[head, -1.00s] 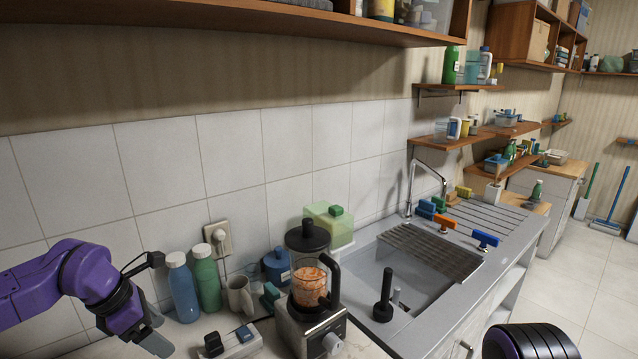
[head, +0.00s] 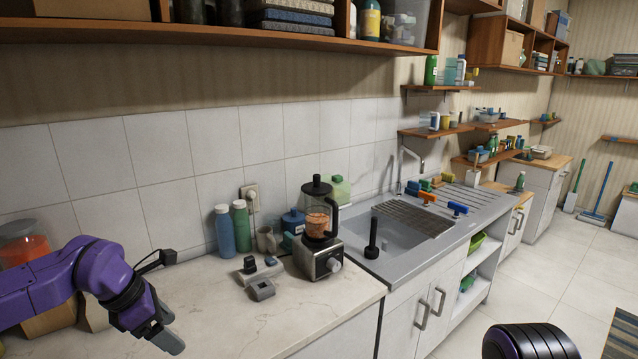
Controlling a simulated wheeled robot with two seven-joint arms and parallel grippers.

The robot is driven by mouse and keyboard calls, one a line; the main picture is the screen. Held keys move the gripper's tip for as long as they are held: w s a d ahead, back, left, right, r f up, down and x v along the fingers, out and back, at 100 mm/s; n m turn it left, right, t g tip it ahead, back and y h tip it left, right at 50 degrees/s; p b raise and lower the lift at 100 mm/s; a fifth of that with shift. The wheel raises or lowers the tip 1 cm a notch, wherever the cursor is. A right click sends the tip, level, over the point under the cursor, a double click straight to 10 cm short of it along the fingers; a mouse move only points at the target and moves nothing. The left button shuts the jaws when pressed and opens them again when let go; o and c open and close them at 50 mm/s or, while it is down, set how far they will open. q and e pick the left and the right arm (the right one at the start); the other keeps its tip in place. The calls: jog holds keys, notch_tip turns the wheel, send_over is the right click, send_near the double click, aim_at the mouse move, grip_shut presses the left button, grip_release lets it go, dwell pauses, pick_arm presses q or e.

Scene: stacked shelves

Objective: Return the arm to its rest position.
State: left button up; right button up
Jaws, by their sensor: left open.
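My purple left arm comes in from the left, above the left part of the counter. My left gripper (head: 166,332) points down and to the right at its end. It is open, and I see nothing held in it. It is apart from the blender (head: 317,232) and the bottles to its right. A dark ribbed round part of mine shows at the bottom right, but my right gripper is not in view.
The pale counter (head: 225,318) has free room at its front. A blue bottle (head: 223,231), a green bottle (head: 242,227) and small grey items (head: 260,289) stand near the blender. The sink (head: 385,240) is to the right. A wooden shelf (head: 230,31) runs overhead.

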pick_arm(q)
jog(key=s+f+m+t+y+b, duration=0.2)
jog(key=s+f+m+y+b, duration=0.15)
jog(key=f, duration=0.95)
jog(key=s+f+m+t+y+b, duration=0.1)
jog(key=s+f+m+y+b, duration=0.3)
jog(key=f, duration=0.9)
jog(key=s+a+f+m+g+b, duration=0.1)
jog(key=s+f+m+b, duration=0.5)
jog(key=s+f, duration=1.6)
jog(key=m+g, duration=0.1)
jog(key=m, duration=0.4)
jog(key=shift+s+a+g+b, duration=0.15)
jog(key=shift+s+g+b, duration=0.15)
jog(key=shift+b, duration=0.1)
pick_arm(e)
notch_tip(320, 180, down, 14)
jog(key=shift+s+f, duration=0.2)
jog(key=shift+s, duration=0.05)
pick_arm(q)
jog(key=shift+h, duration=0.25)
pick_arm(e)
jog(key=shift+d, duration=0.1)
